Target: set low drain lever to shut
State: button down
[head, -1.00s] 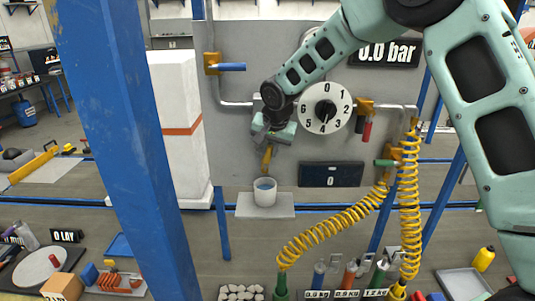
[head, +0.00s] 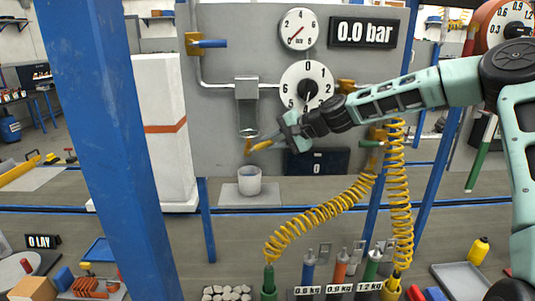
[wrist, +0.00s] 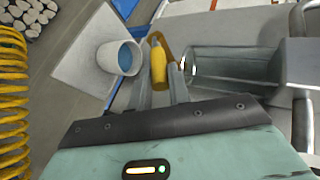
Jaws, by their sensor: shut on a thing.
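The low drain lever has a yellow handle (head: 263,145) on a brass valve body (head: 248,148), below the grey box on the panel. In the head view the handle points to the right and slightly up. My gripper (head: 278,140) reaches it from the right and is shut on the handle's end. In the wrist view the yellow handle (wrist: 158,65) lies between the fingertips of my gripper (wrist: 161,80). The fingers and wrist hide the handle's far end.
A white cup (head: 249,182) with blue inside stands on a grey shelf (head: 272,197) below the valve. The dial (head: 298,80) and a dark display reading 0 (head: 328,163) are close to my wrist. A yellow coiled hose (head: 330,212) hangs at the lower right.

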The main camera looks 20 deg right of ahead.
jog(key=f+t+y+b, duration=0.1)
jog(key=b, duration=0.2)
jog(key=f+m+y+b, duration=0.1)
jog(key=b, duration=0.3)
jog(key=f+t+y+b, duration=0.1)
jog(key=f+y+b, duration=0.1)
jog(key=b, duration=0.1)
jog(key=shift+s+d+t+b, duration=0.2)
jog(key=shift+d+t+b, duration=0.1)
jog(key=shift+d+b, duration=0.1)
jog(key=shift+r+m+y, duration=0.1)
jog(key=shift+m+y, duration=0.2)
jog(key=c, duration=1.3)
grip_release()
jog(key=shift+a, duration=0.1)
jog(key=b+v, duration=0.2)
jog(key=v, duration=1.5)
jog(key=shift+s, duration=0.15)
